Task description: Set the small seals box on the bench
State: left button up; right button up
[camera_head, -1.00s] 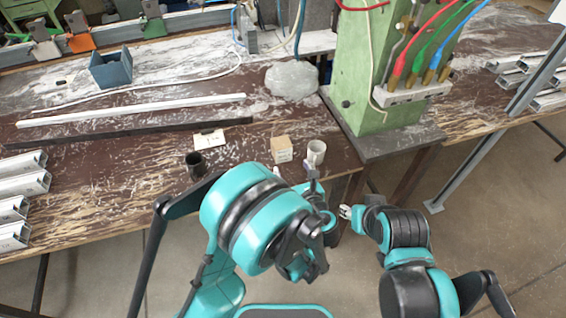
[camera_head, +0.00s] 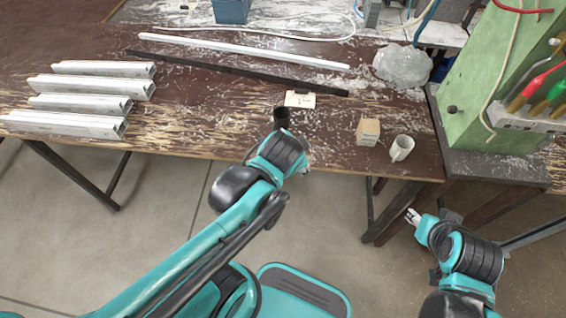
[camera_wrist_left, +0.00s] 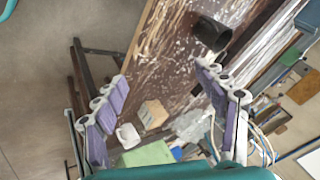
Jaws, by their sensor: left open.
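A small tan cardboard box (camera_head: 368,131), which looks like the seals box, sits upright on the bench (camera_head: 215,125) near its front edge. A white mug (camera_head: 402,148) stands just right of it. My left gripper (camera_head: 307,160) is at the bench's front edge, left of the box and apart from it. In the left wrist view its fingers (camera_wrist_left: 160,98) are wide apart with nothing gripped, and the box (camera_wrist_left: 153,114) shows beyond them. My right gripper (camera_head: 413,216) is off the bench, below its front right corner; its jaws are too small to read.
A black cup (camera_head: 281,117) and a white card (camera_head: 300,99) are near my left gripper. Aluminium profiles (camera_head: 80,95) lie at the left, long bars (camera_head: 245,52) behind. A stone-like lump (camera_head: 402,65) and a green machine (camera_head: 490,75) stand at the right.

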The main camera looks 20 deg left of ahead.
pick_arm(q)
jog(key=s+n, duration=0.1)
jog(key=n, duration=0.1)
jog(key=s+n+h, duration=0.1)
jog(key=s+n, duration=0.3)
jog(key=shift+s+a+r+n, duration=0.15)
jog(key=shift+a+r+n, duration=0.2)
jog(key=shift+r+n, duration=0.05)
dwell(0.8)
